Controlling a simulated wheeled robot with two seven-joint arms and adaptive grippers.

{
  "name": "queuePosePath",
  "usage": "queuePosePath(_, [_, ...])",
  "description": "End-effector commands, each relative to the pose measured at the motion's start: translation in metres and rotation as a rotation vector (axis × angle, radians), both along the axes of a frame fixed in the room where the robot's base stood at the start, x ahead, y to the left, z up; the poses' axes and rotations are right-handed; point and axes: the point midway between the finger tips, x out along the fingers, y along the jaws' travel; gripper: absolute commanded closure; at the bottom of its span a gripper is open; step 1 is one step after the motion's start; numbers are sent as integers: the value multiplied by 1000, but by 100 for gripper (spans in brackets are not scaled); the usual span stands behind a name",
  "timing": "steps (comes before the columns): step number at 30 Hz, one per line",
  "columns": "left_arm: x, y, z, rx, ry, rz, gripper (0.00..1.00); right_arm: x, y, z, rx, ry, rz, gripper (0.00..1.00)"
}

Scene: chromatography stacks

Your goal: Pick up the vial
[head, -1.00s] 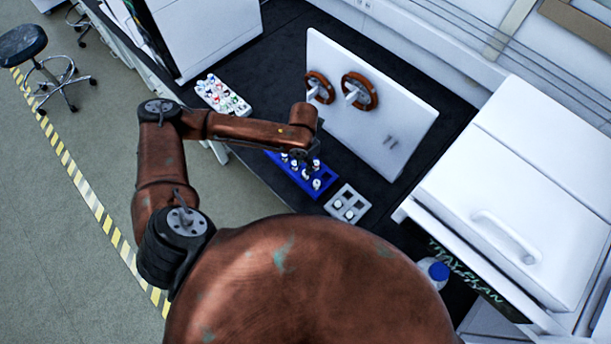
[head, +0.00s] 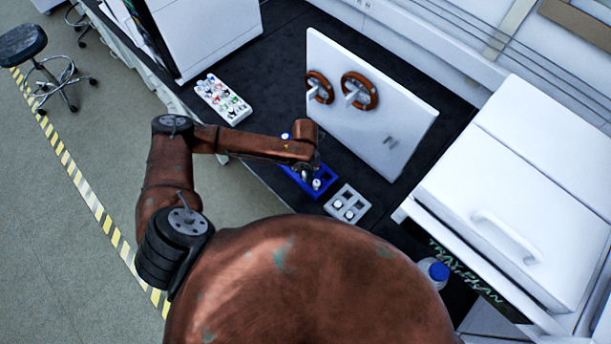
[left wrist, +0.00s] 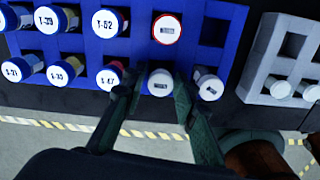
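A blue rack (head: 329,181) holding several capped vials lies on the dark bench; it fills the upper left wrist view (left wrist: 138,32). My left gripper (head: 306,172) is over this rack. In the left wrist view its two fingers (left wrist: 157,88) are apart, one on each side of a white-capped vial (left wrist: 160,84) in the near row, with small gaps showing. Another white-capped vial (left wrist: 208,86) stands just right of the right finger. A vial with a red-rimmed cap (left wrist: 166,29) is in the row behind. My right gripper is not seen.
A grey rack (head: 345,204) with a few white-capped vials is right of the blue rack. A white tray (head: 222,98) of small items lies at the left. A white upright panel (head: 395,118) with two brown rings stands behind. A blue-capped bottle (head: 437,272) is at lower right.

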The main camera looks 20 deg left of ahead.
Motion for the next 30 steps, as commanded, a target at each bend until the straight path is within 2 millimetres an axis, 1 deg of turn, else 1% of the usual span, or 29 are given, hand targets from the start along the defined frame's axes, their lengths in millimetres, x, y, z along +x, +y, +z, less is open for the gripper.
queuePosePath(1, [0, 0, 0, 0, 0, 0, 78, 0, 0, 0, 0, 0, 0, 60])
queuePosePath(9, [0, 0, 0, 0, 0, 0, 97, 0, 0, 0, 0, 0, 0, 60])
queuePosePath(11, [0, 0, 0, 0, 0, 0, 100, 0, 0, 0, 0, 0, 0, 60])
queuePosePath(18, [0, 0, 1, 0, 0, 0, 100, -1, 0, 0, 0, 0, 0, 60])
queuePosePath(22, [1, 1, 6, 0, -1, 1, 100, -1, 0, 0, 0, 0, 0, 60])
queuePosePath(26, [1, 0, 19, 0, -4, -1, 100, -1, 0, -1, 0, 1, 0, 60])
queuePosePath(29, [1, 0, 34, 0, -4, 0, 100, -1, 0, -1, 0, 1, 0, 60])
queuePosePath(30, [-5, -2, 39, 0, -1, -2, 100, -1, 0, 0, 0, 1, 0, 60])
